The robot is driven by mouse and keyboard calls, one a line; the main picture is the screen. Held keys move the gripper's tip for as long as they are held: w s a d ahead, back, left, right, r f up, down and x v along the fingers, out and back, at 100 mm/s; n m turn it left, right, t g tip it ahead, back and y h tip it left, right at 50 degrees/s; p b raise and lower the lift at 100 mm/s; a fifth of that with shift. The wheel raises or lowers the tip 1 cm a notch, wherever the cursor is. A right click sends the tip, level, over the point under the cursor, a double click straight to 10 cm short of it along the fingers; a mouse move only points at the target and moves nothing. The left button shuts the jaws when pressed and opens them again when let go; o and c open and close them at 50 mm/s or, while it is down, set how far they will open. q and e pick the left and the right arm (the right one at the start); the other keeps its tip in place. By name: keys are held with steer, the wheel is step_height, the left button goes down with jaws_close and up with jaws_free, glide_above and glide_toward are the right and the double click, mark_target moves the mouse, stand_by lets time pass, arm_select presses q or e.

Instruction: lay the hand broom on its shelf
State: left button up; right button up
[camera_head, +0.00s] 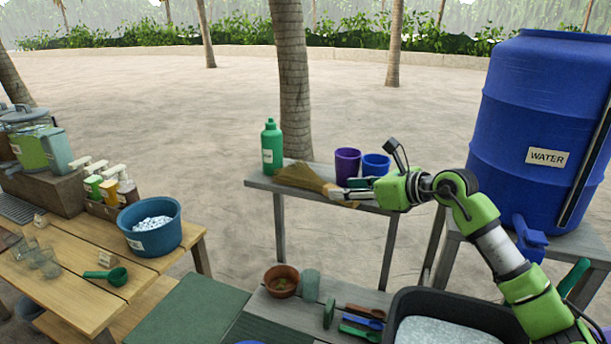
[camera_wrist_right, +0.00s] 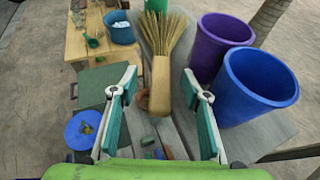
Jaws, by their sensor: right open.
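The hand broom (camera_head: 300,177) has straw bristles and a wooden handle. It lies on the grey shelf (camera_head: 262,184), bristles toward the left in the head view. In the right wrist view the broom's handle (camera_wrist_right: 161,80) lies between the two fingers of my right gripper (camera_wrist_right: 158,88), with a gap on each side. My right gripper (camera_head: 345,192) is open in the head view, at the handle end of the broom, and partly hides the handle. The exact height of the fingers over the shelf is hard to tell. My left gripper is not in view.
A green bottle (camera_head: 271,147) stands behind the broom. A purple cup (camera_head: 347,163) and a blue cup (camera_head: 376,164) stand close to my right gripper. A blue water barrel (camera_head: 540,130) is at the right. A low bench with a brown bowl (camera_head: 282,281) is in front.

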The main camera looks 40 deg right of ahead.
mark_target(332, 187)
steer(key=shift+w+p, duration=0.35)
steer(key=shift+w, duration=0.05)
steer(key=p+x, duration=0.2)
steer(key=x, duration=0.2)
steer(key=shift+d, duration=0.1)
steer(key=shift+w+f, duration=0.2)
steer(key=shift+w, duration=0.1)
steer(key=shift+s, duration=0.1)
jaws_close()
